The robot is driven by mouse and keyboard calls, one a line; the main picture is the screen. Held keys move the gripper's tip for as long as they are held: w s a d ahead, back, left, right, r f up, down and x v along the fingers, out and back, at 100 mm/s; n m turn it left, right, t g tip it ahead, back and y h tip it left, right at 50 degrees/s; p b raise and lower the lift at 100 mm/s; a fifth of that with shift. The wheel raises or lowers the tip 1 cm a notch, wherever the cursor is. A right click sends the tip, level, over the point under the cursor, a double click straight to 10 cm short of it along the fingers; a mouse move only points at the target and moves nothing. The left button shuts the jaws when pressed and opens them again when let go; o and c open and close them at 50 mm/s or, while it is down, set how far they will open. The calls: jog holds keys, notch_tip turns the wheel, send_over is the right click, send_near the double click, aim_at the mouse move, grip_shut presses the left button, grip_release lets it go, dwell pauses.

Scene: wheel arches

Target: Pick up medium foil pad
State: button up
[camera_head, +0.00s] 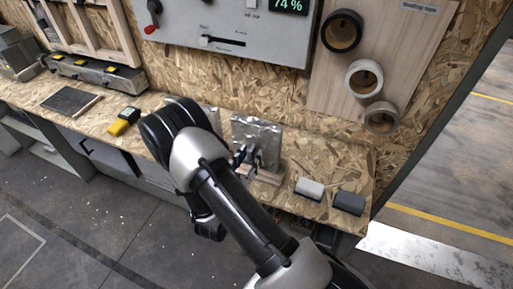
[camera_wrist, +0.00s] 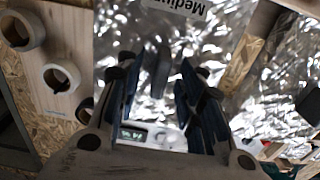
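A silver foil pad (camera_head: 262,133) stands upright on the wood-chip bench, right of my arm in the head view. In the wrist view crinkled foil (camera_wrist: 240,75) fills much of the background, and a label on it reads "Medium" (camera_wrist: 180,8). My gripper (camera_head: 246,160) is at the front of the pad, low down. In the wrist view the gripper's fingers (camera_wrist: 163,95) are apart, with foil showing between and beyond them. Whether they touch the pad is unclear. Another silvery piece (camera_head: 210,115) shows partly behind my arm.
A light grey block (camera_head: 309,188) and a dark block (camera_head: 349,203) lie on the bench to the right. A yellow and black tool (camera_head: 123,121) and a dark mat (camera_head: 70,101) lie left. Tape rolls (camera_head: 364,78) hang on the wall board.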

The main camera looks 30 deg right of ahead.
jog(key=shift+w+d, duration=0.35)
jog(key=shift+d, duration=0.1)
jog(key=shift+c, duration=0.6)
grip_shut()
